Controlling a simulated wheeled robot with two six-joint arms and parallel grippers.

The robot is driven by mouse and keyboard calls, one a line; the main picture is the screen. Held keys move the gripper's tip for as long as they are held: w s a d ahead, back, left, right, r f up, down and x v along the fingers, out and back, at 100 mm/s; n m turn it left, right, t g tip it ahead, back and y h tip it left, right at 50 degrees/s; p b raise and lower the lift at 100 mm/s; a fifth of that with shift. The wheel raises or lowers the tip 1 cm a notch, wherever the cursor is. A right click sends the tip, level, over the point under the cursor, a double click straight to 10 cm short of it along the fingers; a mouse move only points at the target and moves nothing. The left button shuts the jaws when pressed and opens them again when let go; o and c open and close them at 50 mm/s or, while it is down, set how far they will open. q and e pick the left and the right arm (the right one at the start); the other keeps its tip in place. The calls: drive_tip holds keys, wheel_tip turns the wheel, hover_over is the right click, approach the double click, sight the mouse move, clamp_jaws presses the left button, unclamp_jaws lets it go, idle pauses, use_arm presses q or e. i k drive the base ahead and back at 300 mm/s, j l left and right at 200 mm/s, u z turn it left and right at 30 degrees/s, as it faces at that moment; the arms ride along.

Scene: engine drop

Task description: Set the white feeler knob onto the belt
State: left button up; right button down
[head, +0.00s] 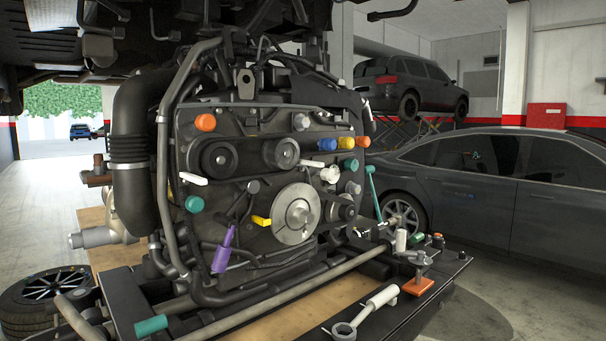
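Several small white parts show on the engine front, and I cannot tell for certain which is the feeler knob. One white peg (193,178) sits left of the upper pulleys. Another white peg (312,163) is just right of them, and a white fitting (330,174) lies a little lower right. A dark belt (252,154) appears to run around the two upper pulleys; its edges blend into the dark engine. Whether any white part touches the belt is unclear. Neither of my grippers is in view.
Coloured knobs, including orange (205,122) and teal (194,204), and a large silver pulley (296,213) crowd the engine front. A black tray (440,262) at lower right holds tools and an orange-based stand (418,286). A grey car (490,190) stands at right.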

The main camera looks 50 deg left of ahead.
sight(328, 174)
drive_tip(key=i+u, duration=0.25)
drive_tip(key=u, duration=0.25)
drive_tip(key=i+l+u, duration=0.2)
drive_tip(key=u, duration=0.25)
drive_tip(key=i+l+u, duration=0.25)
drive_tip(key=u, duration=0.25)
drive_tip(key=i+l+u, duration=0.15)
drive_tip(key=l+u, duration=0.15)
drive_tip(key=u, duration=0.15)
drive_tip(key=i+l+u, duration=0.15)
drive_tip(key=l+u, duration=0.8)
drive_tip(key=l, duration=0.25)
